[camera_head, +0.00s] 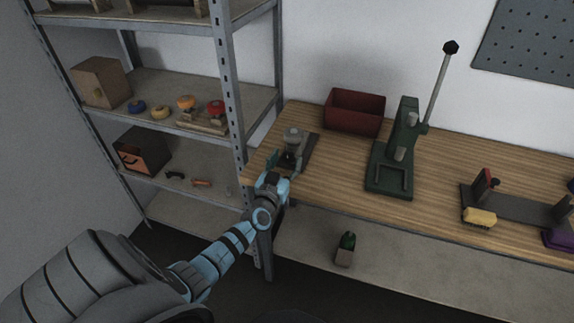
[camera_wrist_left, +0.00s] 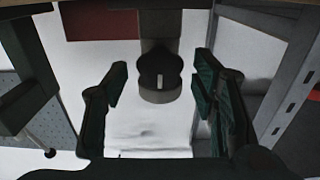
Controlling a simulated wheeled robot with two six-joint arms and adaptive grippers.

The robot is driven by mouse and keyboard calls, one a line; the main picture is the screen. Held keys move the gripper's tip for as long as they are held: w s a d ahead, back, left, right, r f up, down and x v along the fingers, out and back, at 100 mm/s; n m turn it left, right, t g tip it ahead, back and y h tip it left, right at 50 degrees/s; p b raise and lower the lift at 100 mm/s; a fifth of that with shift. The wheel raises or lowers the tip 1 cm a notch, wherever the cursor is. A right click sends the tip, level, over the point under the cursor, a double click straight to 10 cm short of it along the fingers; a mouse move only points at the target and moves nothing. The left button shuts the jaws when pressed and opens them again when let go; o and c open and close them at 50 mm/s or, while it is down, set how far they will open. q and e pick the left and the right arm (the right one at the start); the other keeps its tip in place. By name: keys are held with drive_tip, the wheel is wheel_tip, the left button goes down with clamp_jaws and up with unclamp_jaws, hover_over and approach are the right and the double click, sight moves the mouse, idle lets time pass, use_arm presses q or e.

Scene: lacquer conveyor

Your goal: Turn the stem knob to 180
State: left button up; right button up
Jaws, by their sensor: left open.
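The stem knob is the dark lobed piece (camera_wrist_left: 160,65) with a short pale mark that stands upright in the left wrist view. A grey round collar (camera_wrist_left: 160,96) sits just below it in that view. In the head view, the grey fixture (camera_head: 293,135) that bears it stands on a dark plate (camera_head: 312,148) at the left end of the bench. My left gripper (camera_head: 286,166) is open in front of the fixture. In the left wrist view its two green-padded fingers stand left and right of the knob, with a gap on each side. My right gripper is not in view.
A red bin (camera_head: 355,112) and a green lever press (camera_head: 392,150) stand right of the fixture on the wooden bench (camera_head: 345,185). A metal shelf upright (camera_head: 229,80) rises close on the left. Further right are a yellow brush (camera_head: 480,217) and a dark rail.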

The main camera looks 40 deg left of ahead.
use_arm(q)
drive_tip(key=shift+w+a, duration=0.1)
drive_tip(key=shift+w, duration=0.2)
drive_tip(key=shift+r, duration=0.1)
drive_tip(key=c, duration=1.1)
drive_tip(key=shift+c, duration=0.2)
